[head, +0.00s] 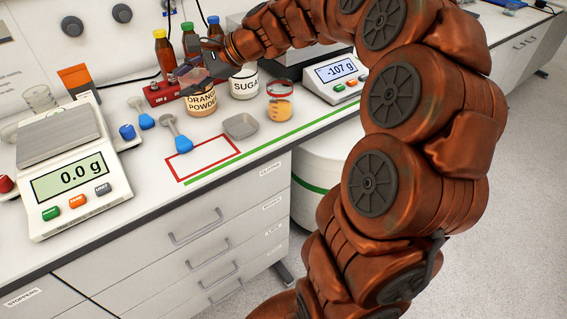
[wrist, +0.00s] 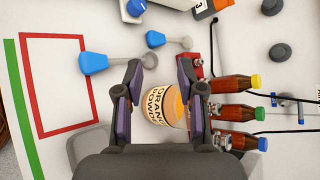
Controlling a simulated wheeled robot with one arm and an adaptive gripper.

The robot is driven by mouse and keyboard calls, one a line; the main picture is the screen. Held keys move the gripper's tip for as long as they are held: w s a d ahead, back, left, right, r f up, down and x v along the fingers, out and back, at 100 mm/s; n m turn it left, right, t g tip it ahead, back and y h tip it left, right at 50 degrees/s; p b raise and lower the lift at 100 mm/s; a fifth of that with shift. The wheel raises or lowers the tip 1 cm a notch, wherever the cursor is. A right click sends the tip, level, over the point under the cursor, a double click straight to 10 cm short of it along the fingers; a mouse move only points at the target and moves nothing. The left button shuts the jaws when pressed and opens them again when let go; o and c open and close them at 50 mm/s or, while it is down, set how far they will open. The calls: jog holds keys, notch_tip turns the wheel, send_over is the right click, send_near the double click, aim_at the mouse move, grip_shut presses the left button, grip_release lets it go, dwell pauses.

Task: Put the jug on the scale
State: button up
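My gripper (head: 205,65) is at the top of the orange powder jar (head: 201,98), which stands upright on the bench. In the wrist view its open fingers (wrist: 160,85) lie either side of the jar (wrist: 160,105), with a visible gap on the left. One scale (head: 72,185), at the left, reads 0.0 g and its plate (head: 58,135) is bare. Another scale (head: 335,80), at the back right, reads -107 g; my arm partly hides it. A clear container with a red rim and orange contents (head: 279,108) stands right of the jar; I cannot tell whether it is the jug.
A sugar jar (head: 244,84) and several capped bottles (head: 165,52) stand behind. Blue-handled scoops (head: 183,143), a grey tray (head: 240,126) and a red block (head: 160,92) are nearby. The red-outlined rectangle (head: 177,177) at the front is clear.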

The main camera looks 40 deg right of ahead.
jog(key=s+a+f+n+g+h, duration=0.1)
jog(key=s+a+f+n+g, duration=0.3)
jog(key=s, duration=0.5)
jog(key=s+a+f+n+g+h, duration=0.2)
jog(key=s+a+f+n, duration=0.35)
jog(key=s, duration=0.35)
jog(key=s+d+f+n+g+h, duration=0.2)
jog(key=s+d+f+n, duration=0.1)
jog(key=s, duration=0.7)
jog(key=s+d+f+n+g+h, duration=0.2)
jog(key=s+d+f+n+h, duration=0.1)
jog(key=s, duration=0.6)
jog(key=shift+s+d+f+n, duration=0.4)
jog(key=shift+n, duration=0.25)
notch_tip(320, 180, up, 10)
jog(key=p, duration=0.9)
jog(key=shift+f, duration=0.2)
